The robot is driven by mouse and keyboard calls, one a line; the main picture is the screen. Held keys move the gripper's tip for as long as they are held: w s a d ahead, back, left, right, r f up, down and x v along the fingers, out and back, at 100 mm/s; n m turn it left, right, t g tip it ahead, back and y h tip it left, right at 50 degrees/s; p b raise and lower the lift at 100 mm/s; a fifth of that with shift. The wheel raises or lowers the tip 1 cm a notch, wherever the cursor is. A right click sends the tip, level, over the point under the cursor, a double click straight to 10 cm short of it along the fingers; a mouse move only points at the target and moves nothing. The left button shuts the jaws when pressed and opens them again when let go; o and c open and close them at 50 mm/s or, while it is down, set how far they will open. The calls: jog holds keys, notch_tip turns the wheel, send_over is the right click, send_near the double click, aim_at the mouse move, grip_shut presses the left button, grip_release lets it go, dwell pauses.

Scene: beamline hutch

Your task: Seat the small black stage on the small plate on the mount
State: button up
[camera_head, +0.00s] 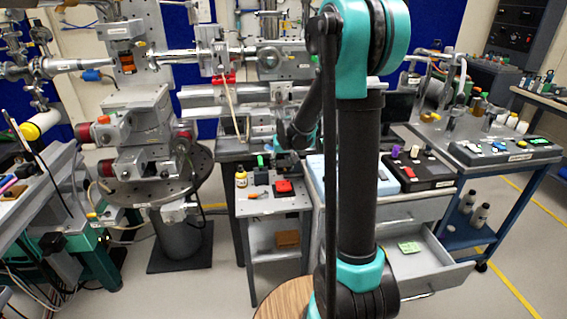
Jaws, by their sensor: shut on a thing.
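My gripper (287,160) is small and dark in the picture, low over the small grey side table (262,206). It is shut on a small dark thing that looks like the small black stage; the outline is too small and dark to be sure. A red-topped black block (283,187) sits just below my gripper; I cannot tell whether they touch. A metal mount (150,130) with stacked blocks stands on a round drilled base at the left. I cannot make out the small plate on it for certain. My arm hides part of the middle.
A yellow bottle (241,179) and a black block with a green top (260,176) crowd the side table. A drawer (440,262) stands open at the right, with a green item (409,247) inside. Beam pipes (180,54) cross behind. Floor between mount and side table is narrow.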

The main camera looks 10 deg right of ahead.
jog(key=shift+f, duration=2.9)
jog(key=shift+f, duration=0.55)
jog(key=o, duration=1.5)
jog(key=shift+c, duration=0.2)
jog(key=v, duration=1.1)
jog(key=shift+s+r, duration=0.15)
jog(key=shift+r, duration=0.25)
jog(key=s+d+f, duration=0.2)
jog(key=s+f, duration=0.1)
jog(key=s, duration=1)
jog(key=s+d+f, duration=0.2)
jog(key=s+f, duration=0.1)
jog(key=s, duration=1)
jog(key=shift+s+f, duration=0.2)
jog(key=shift+f, duration=0.15)
